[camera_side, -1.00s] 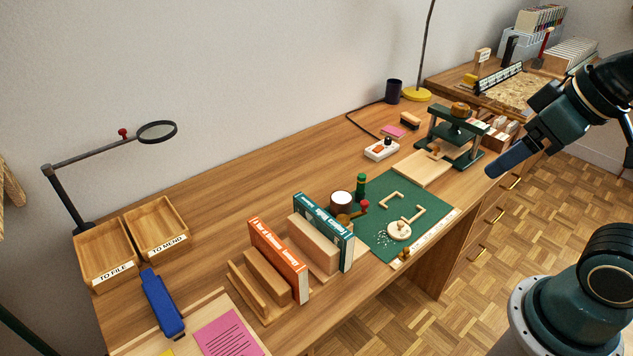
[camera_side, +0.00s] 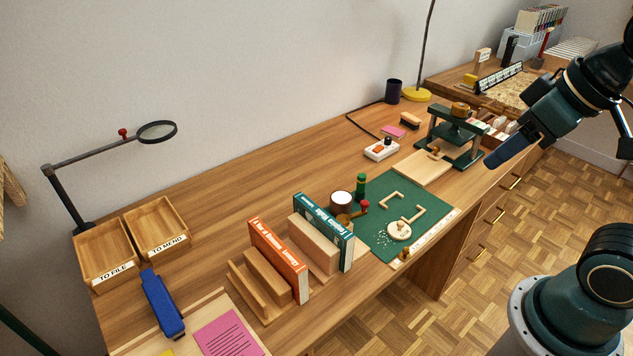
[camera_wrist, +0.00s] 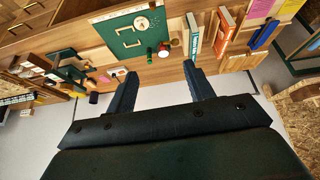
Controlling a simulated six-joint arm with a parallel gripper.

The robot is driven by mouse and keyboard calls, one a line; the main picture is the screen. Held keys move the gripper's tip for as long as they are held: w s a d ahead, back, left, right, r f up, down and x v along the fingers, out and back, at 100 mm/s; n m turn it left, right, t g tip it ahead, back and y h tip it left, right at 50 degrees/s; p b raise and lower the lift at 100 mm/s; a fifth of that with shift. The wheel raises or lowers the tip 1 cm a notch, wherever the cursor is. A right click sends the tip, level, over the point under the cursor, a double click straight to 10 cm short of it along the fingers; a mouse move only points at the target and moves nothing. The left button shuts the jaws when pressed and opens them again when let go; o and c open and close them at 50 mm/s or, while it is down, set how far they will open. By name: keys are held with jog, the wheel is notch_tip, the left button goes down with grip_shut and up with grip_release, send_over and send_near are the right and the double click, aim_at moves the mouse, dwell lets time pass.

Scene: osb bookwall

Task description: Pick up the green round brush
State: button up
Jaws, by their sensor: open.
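A small green round upright thing with a pale band, which looks like the green round brush (camera_side: 361,186), stands at the back left edge of the green mat (camera_side: 378,239). My gripper (camera_side: 492,161) is at the right in the side view, in the air in front of the desk and well apart from the brush. In the wrist view my gripper (camera_wrist: 160,70) is open and empty.
A green press (camera_side: 454,137) stands right of the mat. Teal (camera_side: 324,230) and orange (camera_side: 279,262) books stand on wooden supports left of it. The desk toward the wall is mostly clear.

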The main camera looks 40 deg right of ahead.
jog(key=w+d+n+g, duration=0.1)
jog(key=w+n+g, duration=0.1)
jog(key=w, duration=0.9)
jog(key=n+g, duration=0.3)
jog(key=n, duration=0.4)
send_over(362, 176)
jog(key=f, duration=2)
jog(key=shift+d+f, duration=0.2)
jog(key=shift+f, duration=0.2)
jog(key=shift+w+f, duration=0.15)
jog(key=shift+f, duration=0.1)
jog(key=shift+f, duration=0.1)
jog(key=shift+f, duration=4.2)
